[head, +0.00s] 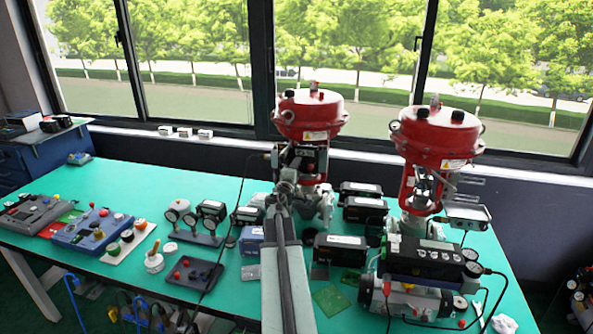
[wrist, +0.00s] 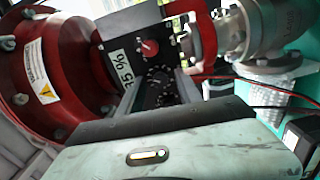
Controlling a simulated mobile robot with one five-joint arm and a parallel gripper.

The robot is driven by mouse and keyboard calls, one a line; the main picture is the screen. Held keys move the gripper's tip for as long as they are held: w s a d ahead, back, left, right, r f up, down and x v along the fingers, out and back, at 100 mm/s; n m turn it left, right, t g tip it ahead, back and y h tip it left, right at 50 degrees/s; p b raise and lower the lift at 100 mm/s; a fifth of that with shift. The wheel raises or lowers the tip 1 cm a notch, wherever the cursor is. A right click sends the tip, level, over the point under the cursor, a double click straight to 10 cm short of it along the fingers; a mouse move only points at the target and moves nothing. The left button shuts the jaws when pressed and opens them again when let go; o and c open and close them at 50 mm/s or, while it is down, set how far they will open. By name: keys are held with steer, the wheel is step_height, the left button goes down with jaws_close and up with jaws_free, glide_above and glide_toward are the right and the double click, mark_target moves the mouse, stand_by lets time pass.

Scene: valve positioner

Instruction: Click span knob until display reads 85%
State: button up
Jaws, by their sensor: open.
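The valve positioner is a dark box (wrist: 140,48) beside the red actuator in the wrist view. Its small pale display (wrist: 121,68) is turned on its side and seems to read 75%. A red-faced knob (wrist: 149,47) sits on its face, with dark knobs (wrist: 160,76) close by. I cannot read which one is the span knob. My gripper (head: 285,180) is in front of the left valve in the head view and hides part of it.
A second red valve (head: 437,140) stands to the right. Black boxes (head: 340,248) and gauges (head: 195,220) crowd the green table (head: 130,185) around my arm. Control panels (head: 95,230) lie at the left. The table's back left is mostly free.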

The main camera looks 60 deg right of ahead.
steer(key=shift+a, duration=0.1)
steer(key=v, duration=0.7)
steer(key=shift+a, duration=0.3)
steer(key=shift+s, duration=0.1)
